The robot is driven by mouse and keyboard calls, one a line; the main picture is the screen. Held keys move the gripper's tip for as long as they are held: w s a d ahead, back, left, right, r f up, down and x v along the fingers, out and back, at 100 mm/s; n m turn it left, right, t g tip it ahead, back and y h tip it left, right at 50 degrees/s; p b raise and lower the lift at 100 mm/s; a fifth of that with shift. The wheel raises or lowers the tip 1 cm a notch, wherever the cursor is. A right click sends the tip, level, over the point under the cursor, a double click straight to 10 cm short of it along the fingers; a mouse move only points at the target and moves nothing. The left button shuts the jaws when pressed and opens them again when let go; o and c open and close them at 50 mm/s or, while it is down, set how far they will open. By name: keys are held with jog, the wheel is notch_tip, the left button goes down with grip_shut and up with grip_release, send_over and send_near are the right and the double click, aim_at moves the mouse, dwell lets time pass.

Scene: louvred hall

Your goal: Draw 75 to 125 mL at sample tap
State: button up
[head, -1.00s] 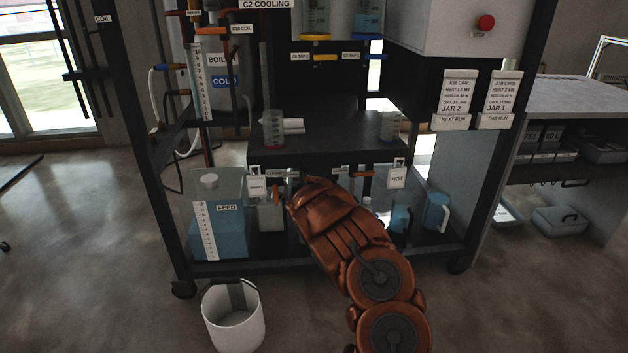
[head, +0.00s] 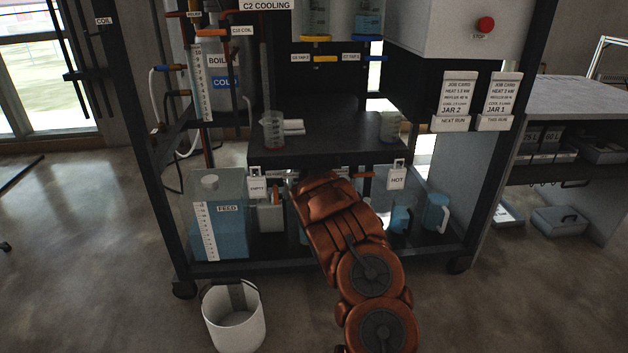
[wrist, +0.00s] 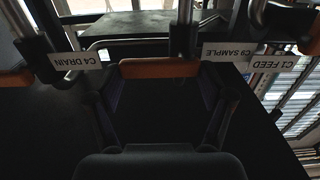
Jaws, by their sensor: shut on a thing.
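In the wrist view my gripper (wrist: 160,84) has its two fingers on either side of an orange-brown bar handle (wrist: 160,68) and is shut on it. The upside-down label C9 SAMPLE (wrist: 228,51) hangs just right of this handle, so it appears to be the sample tap. A metal pipe (wrist: 184,25) stands behind it. In the head view my arm hides the gripper and the tap. A clear measuring beaker with a red base (head: 273,130) stands on the dark shelf (head: 330,141); another clear beaker (head: 390,127) stands at its right end. Whether liquid flows is hidden.
C4 DRAIN (wrist: 76,62) and C1 FEED (wrist: 281,76) labels flank the handle closely. The FEED tank (head: 225,235), blue jugs (head: 437,212) and HOT tag (head: 397,178) sit low on the rig. A white bucket (head: 235,325) stands on the floor at front left.

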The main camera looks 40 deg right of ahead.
jog(key=o, duration=1.1)
jog(key=shift+c, duration=0.2)
jog(key=shift+s+a, duration=0.1)
jog(key=shift+a, duration=0.05)
jog(key=v, duration=1.1)
jog(key=shift+s+a, duration=0.25)
